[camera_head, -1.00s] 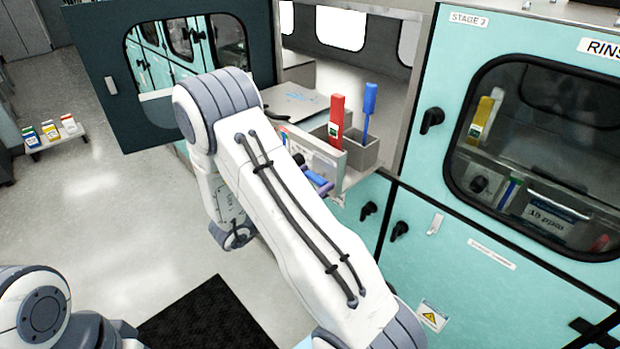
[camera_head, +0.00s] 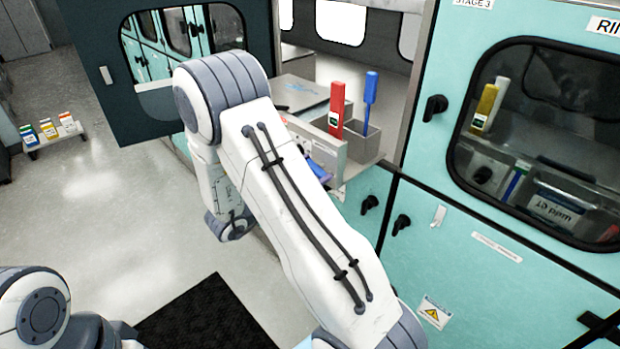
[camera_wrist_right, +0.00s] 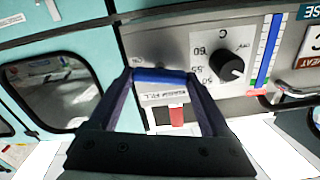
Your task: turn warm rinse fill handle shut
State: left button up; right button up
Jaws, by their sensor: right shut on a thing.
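The warm rinse fill handle is a blue bar (camera_wrist_right: 160,76) on a grey panel in the right wrist view, lying roughly level across the picture. A small label under it reads roughly "rinse fill". My right gripper (camera_wrist_right: 161,80) has its two dark fingers at the two ends of the blue bar and is shut on it. In the head view my right arm hides most of the gripper and the panel; a bit of blue shows beside the arm. My left gripper is out of view.
A black dial knob (camera_wrist_right: 226,65) and a blue-red strip (camera_wrist_right: 268,50) sit right of the handle. A dark open door (camera_head: 110,85) is at left. A teal cabinet (camera_head: 440,270) stands at right.

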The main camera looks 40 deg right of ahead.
jog(key=shift+s+f+m+b, duration=0.15)
jog(key=shift+m+b, duration=3.7)
jog(key=shift+b, duration=2.05)
jog(key=shift+s+f+m+b, duration=0.1)
jog(key=shift+m+b, duration=3.75)
jog(key=shift+b, duration=2.05)
jog(key=o, duration=1.2)
jog(key=shift+c, duration=0.2)
jog(key=a+b, duration=0.1)
jog(key=a, duration=0.9)
jog(key=shift+s+a, duration=0.25)
jog(key=shift+s, duration=0.1)
